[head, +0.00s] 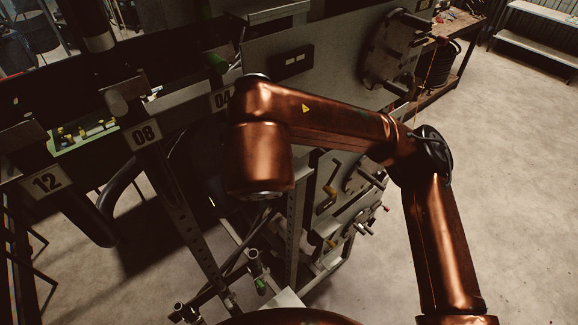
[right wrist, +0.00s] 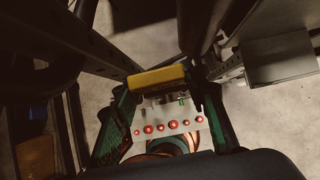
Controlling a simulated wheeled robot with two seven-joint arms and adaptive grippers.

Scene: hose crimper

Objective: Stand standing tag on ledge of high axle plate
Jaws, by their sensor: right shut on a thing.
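My right gripper (right wrist: 163,82) is shut on a yellow block (right wrist: 158,77) in the right wrist view, which I take to be the standing tag. The block lies crosswise between the green-sided fingers, slightly tilted in the picture. In the head view my copper right arm reaches in from the lower right and hides its gripper and the tag. A grey plate with a round flange and pegs (head: 388,50) is at the upper right. A lower plate with pegs and a brass-coloured lever (head: 335,200) is beside the arm. I cannot tell which is the high axle plate, and no ledge shows clearly. My left gripper is out of view.
A pale panel with several red buttons (right wrist: 160,127) is below the block in the wrist view. Metal uprights (head: 190,220) stand close to the arm. Open floor (head: 510,170) lies at the right.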

